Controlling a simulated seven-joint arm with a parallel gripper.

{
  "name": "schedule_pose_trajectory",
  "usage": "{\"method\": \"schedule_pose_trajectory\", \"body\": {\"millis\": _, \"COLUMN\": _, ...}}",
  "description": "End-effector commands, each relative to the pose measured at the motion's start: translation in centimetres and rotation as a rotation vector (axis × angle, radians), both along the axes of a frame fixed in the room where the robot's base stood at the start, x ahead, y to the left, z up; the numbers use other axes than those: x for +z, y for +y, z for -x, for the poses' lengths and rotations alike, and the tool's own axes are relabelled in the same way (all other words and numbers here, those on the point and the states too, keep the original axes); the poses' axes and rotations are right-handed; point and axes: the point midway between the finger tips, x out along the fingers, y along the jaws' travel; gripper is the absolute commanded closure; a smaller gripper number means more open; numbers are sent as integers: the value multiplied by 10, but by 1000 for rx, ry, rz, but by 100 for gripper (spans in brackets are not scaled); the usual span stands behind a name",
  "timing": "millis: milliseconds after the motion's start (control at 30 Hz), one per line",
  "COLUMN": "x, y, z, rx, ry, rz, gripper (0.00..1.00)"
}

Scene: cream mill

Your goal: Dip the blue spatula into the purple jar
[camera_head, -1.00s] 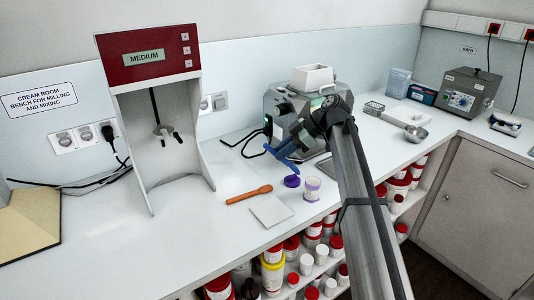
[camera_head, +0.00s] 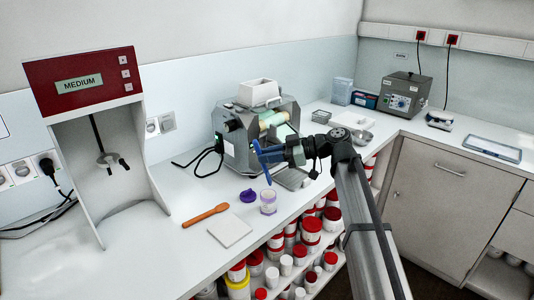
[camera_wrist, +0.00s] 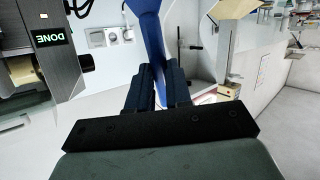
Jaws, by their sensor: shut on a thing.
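My gripper (camera_head: 272,155) is shut on the blue spatula (camera_head: 262,164). I cannot tell the exact gap. In the wrist view the blue spatula (camera_wrist: 151,35) rises from between the dark fingers (camera_wrist: 157,82). The jar (camera_head: 268,205), clear with a purple label band, stands open on the bench. Its purple lid (camera_head: 248,196) lies beside it on the left. The jar is not seen in the wrist view.
An orange spatula (camera_head: 205,215) and a white tile (camera_head: 230,232) lie left of the jar. A grey mill (camera_head: 235,150) stands behind, with its display reading DONE in the wrist view (camera_wrist: 57,34). A red-topped mixer stand (camera_head: 85,80) is at left. Shelves of pots are below the bench edge.

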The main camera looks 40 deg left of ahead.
Motion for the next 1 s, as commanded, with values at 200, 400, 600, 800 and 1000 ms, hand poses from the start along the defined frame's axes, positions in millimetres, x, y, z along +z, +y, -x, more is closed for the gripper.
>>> {"method": "schedule_pose_trajectory", "body": {"millis": 200, "x": -16, "y": 0, "z": 0, "rx": 1, "ry": 0, "rz": 1, "gripper": 100}}
{"method": "schedule_pose_trajectory", "body": {"millis": 400, "x": -28, "y": 0, "z": 0, "rx": 0, "ry": -1, "rz": 1, "gripper": 100}}
{"method": "schedule_pose_trajectory", "body": {"millis": 600, "x": -41, "y": 0, "z": 0, "rx": 0, "ry": -1, "rz": 1, "gripper": 100}}
{"method": "schedule_pose_trajectory", "body": {"millis": 800, "x": -54, "y": 0, "z": 0, "rx": 0, "ry": -1, "rz": 1, "gripper": 100}}
{"method": "schedule_pose_trajectory", "body": {"millis": 1000, "x": -67, "y": 0, "z": 0, "rx": 1, "ry": 0, "rz": 1, "gripper": 100}}
